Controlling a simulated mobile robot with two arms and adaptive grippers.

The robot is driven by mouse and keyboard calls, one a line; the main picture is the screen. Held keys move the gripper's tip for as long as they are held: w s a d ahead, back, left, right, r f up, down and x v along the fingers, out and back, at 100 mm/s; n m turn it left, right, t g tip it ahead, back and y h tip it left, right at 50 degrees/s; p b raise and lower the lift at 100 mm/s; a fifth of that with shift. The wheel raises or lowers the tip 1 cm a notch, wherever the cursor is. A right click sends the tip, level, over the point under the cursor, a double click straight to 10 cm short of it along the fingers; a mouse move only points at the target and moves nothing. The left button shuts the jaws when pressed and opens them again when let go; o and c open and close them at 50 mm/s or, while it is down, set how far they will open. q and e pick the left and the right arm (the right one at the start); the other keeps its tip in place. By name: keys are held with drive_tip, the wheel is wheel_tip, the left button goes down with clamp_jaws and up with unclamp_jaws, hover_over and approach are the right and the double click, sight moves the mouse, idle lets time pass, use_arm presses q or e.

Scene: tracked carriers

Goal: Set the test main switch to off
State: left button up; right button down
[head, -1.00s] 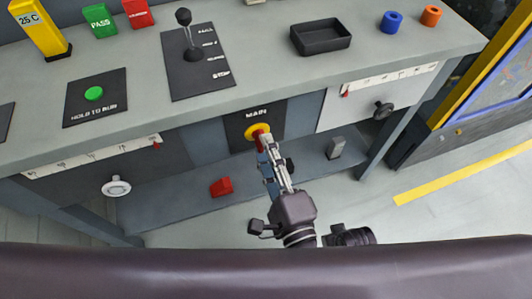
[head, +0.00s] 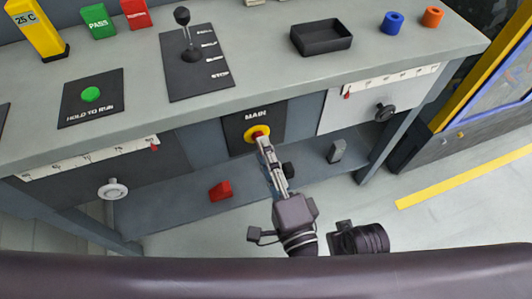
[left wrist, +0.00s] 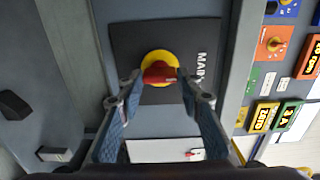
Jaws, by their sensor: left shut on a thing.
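The main switch is a red handle (head: 258,133) on a yellow disc (head: 249,136), set in a black panel (head: 235,127) marked MAIN on the bench front. My left gripper (head: 263,141) reaches up to it from below and is shut on the red handle. In the left wrist view the handle (left wrist: 160,72) lies between the two fingertips (left wrist: 158,78), in front of the yellow disc (left wrist: 158,56). The MAIN lettering stands sideways at the right there. The fingers hide part of the switch, and I see no off mark. My right gripper is not in view.
On the bench top are a lever (head: 186,32), a green button (head: 91,95) and a black tray (head: 321,48). Dark knob (head: 384,112) and white knob (head: 113,189) flank the panel. A red block (head: 220,190) and grey block (head: 336,151) are on the lower shelf.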

use_arm(q)
drive_tip(key=o, duration=1.2)
drive_tip(key=shift+c, duration=0.2)
drive_tip(key=v, duration=0.7)
drive_tip(key=shift+s, duration=0.2)
